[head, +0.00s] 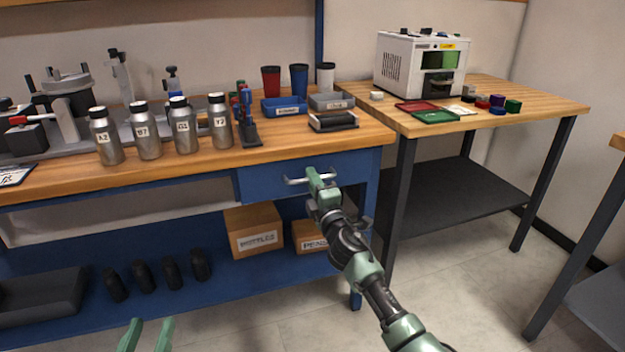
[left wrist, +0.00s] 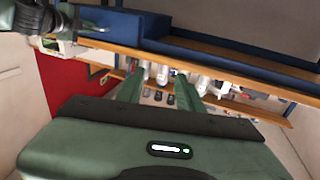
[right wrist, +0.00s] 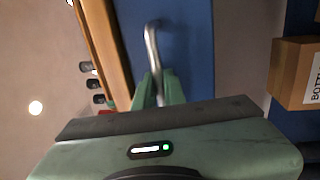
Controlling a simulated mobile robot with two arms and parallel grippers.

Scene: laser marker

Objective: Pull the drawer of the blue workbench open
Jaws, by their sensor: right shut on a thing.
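The blue workbench (head: 200,290) has a blue drawer (head: 262,183) under the right end of its wooden top. The drawer's front looks about flush with the bench; a small gap cannot be told. My right gripper (head: 314,178) is shut on the drawer's silver bar handle (head: 293,181). In the right wrist view the handle (right wrist: 152,50) runs between the fingers (right wrist: 160,85), in front of the blue drawer face (right wrist: 187,50). My left gripper (head: 147,335) is low at the front, away from the bench, open and empty. Its parted fingers show in the left wrist view (left wrist: 160,85).
Metal bottles (head: 180,125), cups and trays stand on the bench top. Cardboard boxes (head: 253,230) and dark bottles (head: 142,276) sit on the lower shelf. A second table (head: 540,98) with a white machine (head: 400,68) stands right. The floor (head: 270,338) in front is clear.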

